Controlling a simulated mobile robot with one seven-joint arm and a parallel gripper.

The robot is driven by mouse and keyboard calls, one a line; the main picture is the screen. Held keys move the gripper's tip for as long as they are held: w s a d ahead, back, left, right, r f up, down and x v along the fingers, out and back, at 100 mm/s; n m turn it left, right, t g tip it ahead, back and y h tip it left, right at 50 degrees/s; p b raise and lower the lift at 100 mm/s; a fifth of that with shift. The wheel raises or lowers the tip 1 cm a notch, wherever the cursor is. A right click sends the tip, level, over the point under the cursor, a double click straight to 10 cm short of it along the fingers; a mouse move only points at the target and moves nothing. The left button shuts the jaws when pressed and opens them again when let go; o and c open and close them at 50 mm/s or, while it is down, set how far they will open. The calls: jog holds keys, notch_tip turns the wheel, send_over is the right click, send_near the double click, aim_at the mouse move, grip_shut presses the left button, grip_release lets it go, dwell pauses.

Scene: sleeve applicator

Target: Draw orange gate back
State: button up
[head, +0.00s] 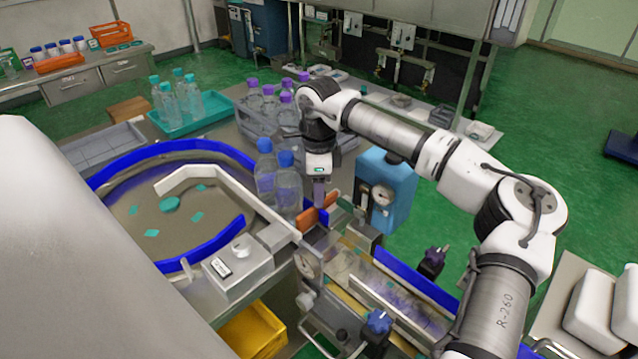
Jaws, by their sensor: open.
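The orange gate (307,218) is a short upright plate at the mouth of the conveyor lane, beside the clear bottles. My gripper (319,198) points down just above and behind the gate's right part. Its jaws are open, and the fingers overlap the gate in the picture. I cannot tell whether they touch it or stand around it. Clear bottles with blue caps (287,185) stand just left of the gripper, at the lane's entry from the round table. Part of the gate is hidden behind the fingers.
A blue-rimmed round table (130,220) with teal pieces lies to the left. A blue box with a gauge (384,190) stands close right of the gripper. A grey crate of purple-capped bottles (250,125) is behind.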

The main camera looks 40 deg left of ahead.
aim_at(335, 192)
jog(key=shift+f, duration=0.2)
grip_shut()
jog(key=w, duration=0.3)
jog(key=w+b, duration=0.1)
jog(key=w, duration=0.1)
jog(key=shift+w+d, duration=0.25)
jog(key=shift+w, duration=0.1)
jog(key=shift+s, duration=0.1)
grip_release()
notch_tip(335, 192, up, 14)
jog(key=b, duration=0.2)
dwell(0.3)
jog(key=shift+f, duration=0.1)
